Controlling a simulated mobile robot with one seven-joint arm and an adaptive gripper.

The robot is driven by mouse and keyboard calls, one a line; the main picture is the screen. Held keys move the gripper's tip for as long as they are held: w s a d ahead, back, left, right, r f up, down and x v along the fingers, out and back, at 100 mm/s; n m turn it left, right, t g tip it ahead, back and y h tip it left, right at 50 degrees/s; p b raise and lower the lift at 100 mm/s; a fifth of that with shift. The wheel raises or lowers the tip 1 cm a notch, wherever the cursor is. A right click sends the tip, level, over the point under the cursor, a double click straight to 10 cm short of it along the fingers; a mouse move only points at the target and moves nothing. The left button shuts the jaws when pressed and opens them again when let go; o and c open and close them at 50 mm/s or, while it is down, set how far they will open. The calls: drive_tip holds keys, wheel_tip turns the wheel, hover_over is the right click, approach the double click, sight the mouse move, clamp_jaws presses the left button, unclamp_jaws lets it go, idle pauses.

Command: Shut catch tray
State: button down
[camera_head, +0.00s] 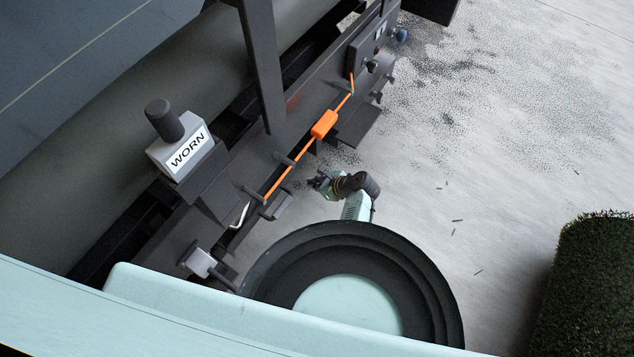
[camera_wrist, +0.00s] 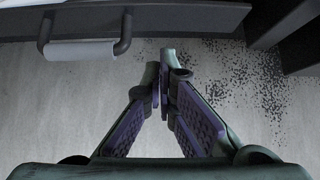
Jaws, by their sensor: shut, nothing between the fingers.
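My gripper (camera_head: 318,184) is shut and empty beside the dark machine's lower side, above the floor. In the wrist view its fingertips (camera_wrist: 166,80) meet just short of a dark front edge (camera_wrist: 190,18), which looks like the catch tray's front. A handle with a pale grey grip (camera_wrist: 82,50) sticks out of that edge, left of the fingertips and apart from them. In the head view a similar grey handle (camera_head: 277,206) shows left of my gripper. How far out the tray stands is hard to tell, as the machine hides most of it.
An orange lever or cable with an orange block (camera_head: 324,124) runs along the machine. A turf roll (camera_head: 597,280) stands at the right. Dark granules (camera_head: 450,75) litter the floor, which is otherwise open.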

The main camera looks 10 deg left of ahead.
drive_tip(key=shift+w+a+f, duration=0.4)
drive_tip(key=shift+a+f, duration=0.05)
drive_tip(key=shift+a, duration=0.65)
drive_tip(key=shift+w+a+f, duration=0.45)
drive_tip(key=shift+a+f, duration=0.05)
drive_tip(key=shift+a, duration=0.55)
drive_tip(key=shift+w+a+f, duration=0.4)
drive_tip(key=shift+a+f, duration=0.05)
drive_tip(key=shift+a, duration=0.65)
